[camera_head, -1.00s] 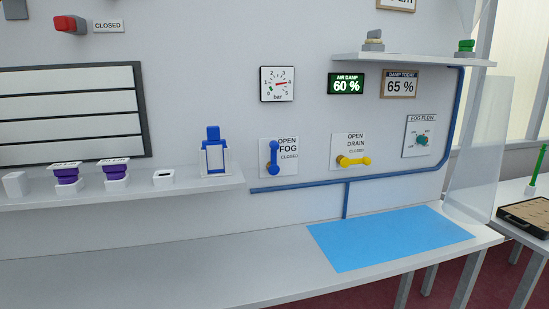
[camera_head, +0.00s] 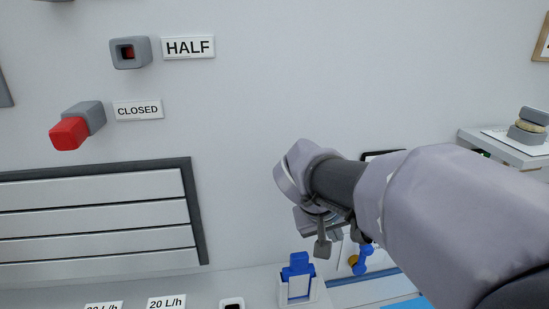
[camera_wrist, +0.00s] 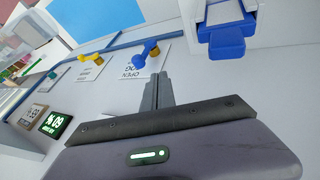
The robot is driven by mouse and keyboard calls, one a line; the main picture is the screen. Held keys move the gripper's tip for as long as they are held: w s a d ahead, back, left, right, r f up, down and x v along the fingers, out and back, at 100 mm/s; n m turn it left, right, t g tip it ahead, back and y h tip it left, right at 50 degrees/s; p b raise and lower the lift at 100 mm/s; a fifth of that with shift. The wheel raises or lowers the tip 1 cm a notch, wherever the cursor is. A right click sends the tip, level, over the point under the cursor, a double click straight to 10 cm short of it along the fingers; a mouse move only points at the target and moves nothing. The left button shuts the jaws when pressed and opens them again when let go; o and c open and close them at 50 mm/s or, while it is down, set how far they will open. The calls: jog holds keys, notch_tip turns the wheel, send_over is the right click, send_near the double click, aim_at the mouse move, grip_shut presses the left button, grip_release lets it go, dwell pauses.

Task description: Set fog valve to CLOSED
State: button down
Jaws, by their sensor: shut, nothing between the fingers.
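The fog valve is a blue handle on a white plate with OPEN and FOG lettering. In the wrist view the handle (camera_wrist: 148,52) shows just beyond my fingertips, with the plate (camera_wrist: 155,68) partly behind them. In the head view the blue handle (camera_head: 362,260) is partly hidden by my arm, and its lettering is hidden. My gripper (camera_head: 322,250) is shut and empty, in front of the wall to the left of the handle in the head view. Its closed fingers (camera_wrist: 157,78) point toward the valve plate in the wrist view. I cannot tell whether they touch anything.
A blue-topped holder (camera_head: 298,280) stands on the shelf close to my gripper. The yellow drain valve (camera_wrist: 90,60) and a blue pipe (camera_wrist: 112,42) are beside the fog valve.

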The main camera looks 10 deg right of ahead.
jog(key=w+d+f+b, duration=0.1)
jog(key=w+d+f, duration=0.2)
jog(key=d+f, duration=0.5)
jog(key=shift+w+f, duration=0.4)
jog(key=shift+d+r, duration=0.1)
jog(key=shift+d, duration=0.1)
dwell(0.3)
